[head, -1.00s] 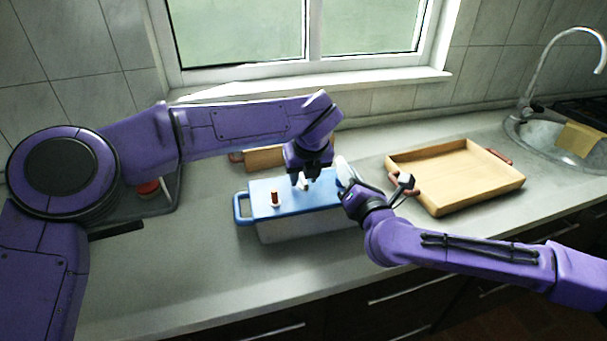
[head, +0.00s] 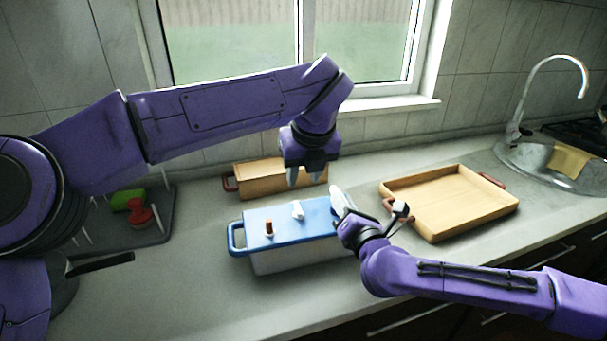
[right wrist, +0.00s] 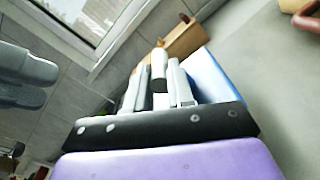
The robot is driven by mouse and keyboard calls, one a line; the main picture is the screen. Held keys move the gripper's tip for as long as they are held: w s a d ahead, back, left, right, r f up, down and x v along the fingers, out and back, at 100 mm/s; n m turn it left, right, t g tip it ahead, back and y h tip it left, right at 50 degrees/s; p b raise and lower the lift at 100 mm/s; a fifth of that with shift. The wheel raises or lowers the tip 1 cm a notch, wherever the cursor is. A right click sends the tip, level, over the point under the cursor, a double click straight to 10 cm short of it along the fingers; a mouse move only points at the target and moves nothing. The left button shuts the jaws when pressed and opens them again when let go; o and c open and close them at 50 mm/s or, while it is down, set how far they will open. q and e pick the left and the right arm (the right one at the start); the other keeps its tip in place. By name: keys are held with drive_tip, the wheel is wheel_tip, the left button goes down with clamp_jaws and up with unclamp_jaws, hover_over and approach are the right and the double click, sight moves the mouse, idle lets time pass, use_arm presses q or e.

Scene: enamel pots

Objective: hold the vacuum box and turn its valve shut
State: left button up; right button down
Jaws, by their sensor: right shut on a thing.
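The vacuum box (head: 285,262) stands on the counter in the head view, with a pale body and a blue lid (head: 283,222). A small white valve (head: 297,210) and an orange-brown peg (head: 268,228) stand on the lid. A blue handle (head: 234,238) sticks out at its left end. In the right wrist view the right gripper (right wrist: 159,78) shows beside the blue lid (right wrist: 207,76). My left gripper (head: 305,180) is open and empty above and behind the valve.
A wooden box (head: 262,180) stands behind the vacuum box. A wooden tray (head: 445,232) lies to the right, before the sink (head: 545,165). A dark rack (head: 160,225) with green and red items is at the left. The counter in front is clear.

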drive_tip(key=c, duration=0.9)
unclamp_jaws()
drive_tip(key=v, duration=1.2)
wheel_tip(320, 180, up, 6)
drive_tip(key=p, duration=0.4)
